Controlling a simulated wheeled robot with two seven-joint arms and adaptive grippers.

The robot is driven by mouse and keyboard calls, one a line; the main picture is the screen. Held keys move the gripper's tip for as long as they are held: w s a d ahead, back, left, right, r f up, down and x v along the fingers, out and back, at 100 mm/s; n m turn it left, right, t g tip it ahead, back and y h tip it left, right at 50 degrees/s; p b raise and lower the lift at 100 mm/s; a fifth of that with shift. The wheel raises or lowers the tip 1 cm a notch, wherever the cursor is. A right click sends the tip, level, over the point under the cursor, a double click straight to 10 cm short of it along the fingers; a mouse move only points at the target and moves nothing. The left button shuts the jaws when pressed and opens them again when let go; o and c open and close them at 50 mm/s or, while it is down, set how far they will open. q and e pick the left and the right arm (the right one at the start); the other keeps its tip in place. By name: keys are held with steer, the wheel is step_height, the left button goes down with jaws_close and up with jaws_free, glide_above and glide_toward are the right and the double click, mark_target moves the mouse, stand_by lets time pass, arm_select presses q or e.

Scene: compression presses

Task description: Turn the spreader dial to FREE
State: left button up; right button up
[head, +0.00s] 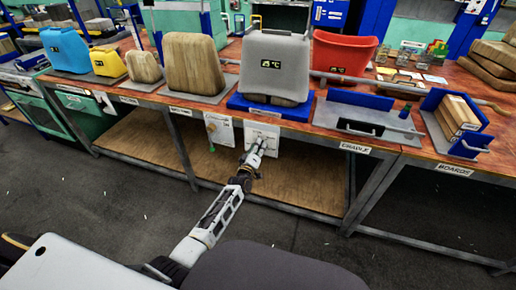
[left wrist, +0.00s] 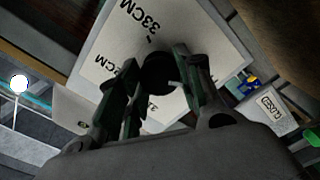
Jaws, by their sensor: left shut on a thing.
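The spreader dial (left wrist: 157,72) is a dark round knob on a white panel (left wrist: 205,40). The panel also hangs below the bench edge in the head view (head: 276,134). I cannot read FREE or tell the dial's exact setting. My left gripper (left wrist: 158,88) has its fingers on either side of the knob, shut on it. In the head view my left gripper (head: 258,147) reaches this panel. My right gripper is in neither view.
A second white panel (head: 218,128) hangs to the left. Above, a grey press form (head: 274,62) stands on a blue base, beside a red bucket-like form (head: 343,53). A wooden lower shelf (head: 290,182) lies under the bench. The floor in front is clear.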

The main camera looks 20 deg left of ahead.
arm_select(q)
steer(key=shift+f, duration=0.1)
stand_by(0.4)
steer(key=o, duration=1)
steer(key=shift+o, duration=0.2)
steer(key=s, duration=1.2)
steer(key=shift+a, duration=0.25)
stand_by(0.5)
